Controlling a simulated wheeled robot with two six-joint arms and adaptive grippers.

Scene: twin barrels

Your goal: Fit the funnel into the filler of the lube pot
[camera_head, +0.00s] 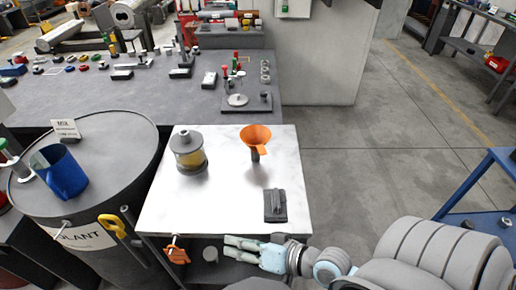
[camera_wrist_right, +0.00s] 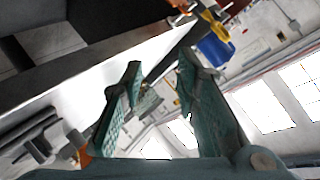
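The orange funnel (camera_head: 255,136) stands wide end up on a small dark support (camera_head: 256,155) on the white-topped table. The lube pot, a jar with amber contents (camera_head: 189,154) and a grey top, stands upright to the funnel's left, apart from it. A short neck rises from its top; the filler is too small to make out. My right gripper (camera_head: 226,246) is low at the table's front edge, fingers pointing left, away from both. In the right wrist view its fingers (camera_wrist_right: 160,64) are spread with nothing held between them. My left gripper is out of view.
A dark block (camera_head: 275,206) lies on the table's (camera_head: 215,213) front right. A grey drum (camera_head: 100,150) with a blue jug (camera_head: 62,172) stands left. An orange-handled item (camera_head: 176,255) hangs at the front edge. The table's middle is clear.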

